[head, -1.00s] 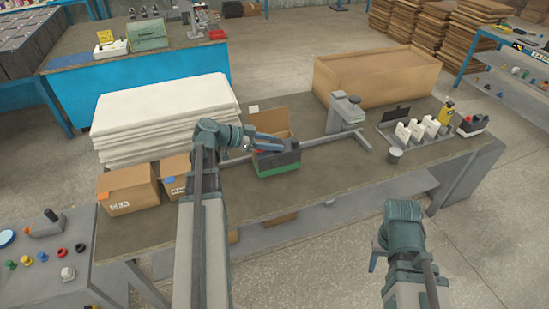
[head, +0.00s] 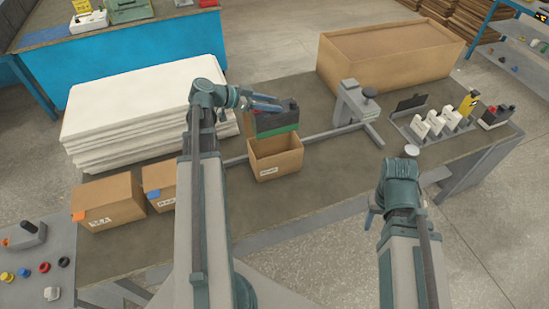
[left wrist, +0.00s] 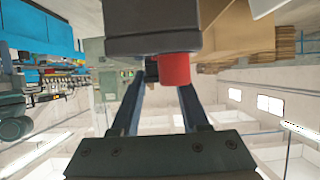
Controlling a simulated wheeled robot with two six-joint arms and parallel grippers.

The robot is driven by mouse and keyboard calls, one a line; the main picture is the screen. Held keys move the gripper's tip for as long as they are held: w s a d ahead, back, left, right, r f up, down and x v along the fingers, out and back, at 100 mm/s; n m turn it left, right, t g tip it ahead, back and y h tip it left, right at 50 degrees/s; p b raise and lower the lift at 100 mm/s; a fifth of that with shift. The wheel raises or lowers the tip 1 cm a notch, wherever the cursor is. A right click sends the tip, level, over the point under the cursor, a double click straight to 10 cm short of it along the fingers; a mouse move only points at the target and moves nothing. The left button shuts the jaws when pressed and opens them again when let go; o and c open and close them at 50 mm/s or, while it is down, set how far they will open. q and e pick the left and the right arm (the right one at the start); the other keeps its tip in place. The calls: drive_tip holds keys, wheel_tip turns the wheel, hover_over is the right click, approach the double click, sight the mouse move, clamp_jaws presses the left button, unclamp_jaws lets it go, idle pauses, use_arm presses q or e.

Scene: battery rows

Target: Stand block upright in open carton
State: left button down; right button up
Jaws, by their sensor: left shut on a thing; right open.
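The block (head: 277,122) is a dark grey battery with a green lower band. My left gripper (head: 270,104) is shut on it at the top and holds it roughly level, green band down. In the head view it appears over the back part of the open carton (head: 276,165), a small brown box with its mouth facing up. The exact gap between them is unclear. In the left wrist view the block's dark body (left wrist: 150,42) and a red terminal (left wrist: 175,69) show by the fingers. My right gripper (head: 371,216) is open and empty, partly hidden by its arm.
Two closed cartons (head: 108,203) stand to the left, with a stack of white sheets (head: 140,125) behind. A grey rail (head: 325,138) with a clamp-like stand (head: 353,105) lies to the right.

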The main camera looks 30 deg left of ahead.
sight(271, 133)
use_arm(q)
drive_tip(key=shift+w+r, duration=0.1)
drive_tip(key=shift+w, duration=0.05)
wheel_tip(271, 133, down, 14)
drive_tip(key=b, duration=1.3)
drive_tip(key=shift+r+b, duration=0.25)
drive_tip(key=shift+b, duration=0.05)
wheel_tip(271, 133, down, 4)
drive_tip(key=b, duration=0.4)
drive_tip(key=shift+f, duration=0.25)
drive_tip(key=shift+f+b, duration=0.6)
drive_tip(key=shift+b, duration=0.25)
drive_tip(key=shift+c, duration=2)
unclamp_jaws()
